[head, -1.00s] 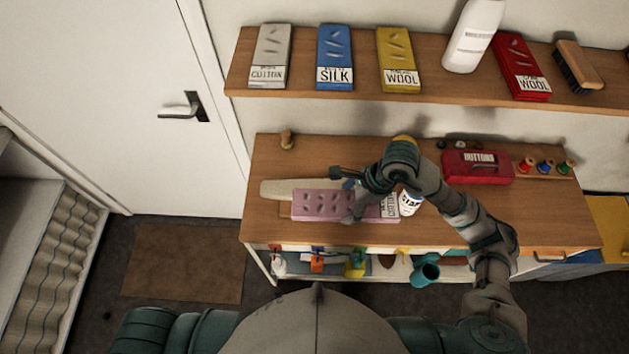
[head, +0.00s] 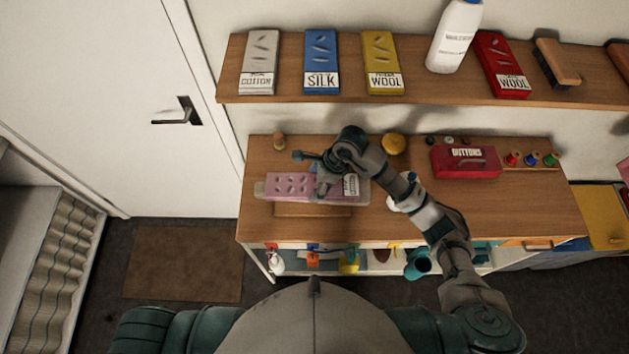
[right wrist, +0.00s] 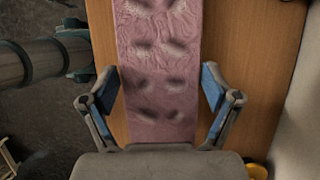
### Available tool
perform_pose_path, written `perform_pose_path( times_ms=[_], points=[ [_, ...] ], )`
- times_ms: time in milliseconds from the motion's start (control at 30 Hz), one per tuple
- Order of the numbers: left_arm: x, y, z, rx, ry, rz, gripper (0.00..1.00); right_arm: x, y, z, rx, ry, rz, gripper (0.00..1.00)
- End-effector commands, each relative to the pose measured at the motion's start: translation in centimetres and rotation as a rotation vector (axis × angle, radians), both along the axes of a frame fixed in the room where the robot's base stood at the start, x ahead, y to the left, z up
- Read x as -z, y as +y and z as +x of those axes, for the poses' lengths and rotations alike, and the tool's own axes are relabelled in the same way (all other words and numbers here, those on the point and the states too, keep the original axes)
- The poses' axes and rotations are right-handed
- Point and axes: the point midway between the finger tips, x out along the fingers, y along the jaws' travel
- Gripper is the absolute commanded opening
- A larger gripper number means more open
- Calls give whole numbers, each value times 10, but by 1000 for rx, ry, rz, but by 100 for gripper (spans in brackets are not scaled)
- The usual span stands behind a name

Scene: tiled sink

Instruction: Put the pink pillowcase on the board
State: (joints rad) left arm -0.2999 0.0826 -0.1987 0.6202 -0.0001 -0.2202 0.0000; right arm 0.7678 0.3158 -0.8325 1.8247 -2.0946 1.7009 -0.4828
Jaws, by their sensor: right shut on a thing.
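The pink pillowcase (head: 290,184) is a flat folded strip with a white cotton label at its right end. My right gripper (head: 325,185) is shut on it near the label. In the right wrist view the pillowcase (right wrist: 158,45) runs between the two fingers. My left gripper is not in view.
A white object (head: 400,205) is partly hidden behind my right arm. A yellow round thing (head: 393,143), a red buttons box (head: 465,161) and thread spools (head: 531,159) stand to the right.

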Motion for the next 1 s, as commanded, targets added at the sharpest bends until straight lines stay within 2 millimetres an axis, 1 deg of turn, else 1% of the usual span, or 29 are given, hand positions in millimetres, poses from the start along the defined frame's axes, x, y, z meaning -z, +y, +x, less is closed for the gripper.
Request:
perform_pose_path(
  times_ms=[67, 100, 133, 467, 533, 567, 667, 1000],
  points=[
    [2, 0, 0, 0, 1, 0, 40, 2, 0, 0, 0, 0, 0, 49],
    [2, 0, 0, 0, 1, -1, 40, 2, 1, 0, 0, 0, -1, 93],
    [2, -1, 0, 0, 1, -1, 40, 2, 1, 0, 0, 0, -1, 100],
    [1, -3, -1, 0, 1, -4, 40, 1, 1, 0, 0, 0, 0, 100],
    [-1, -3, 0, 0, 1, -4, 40, -2, 1, 0, 0, 0, 0, 100],
    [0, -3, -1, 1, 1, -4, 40, -4, -1, 1, 1, -2, 0, 100],
    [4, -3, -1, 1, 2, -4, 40, -16, -6, 1, 1, -5, 1, 100],
    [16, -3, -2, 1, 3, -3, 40, -84, -35, 1, 1, -4, -1, 100]
  ],
)
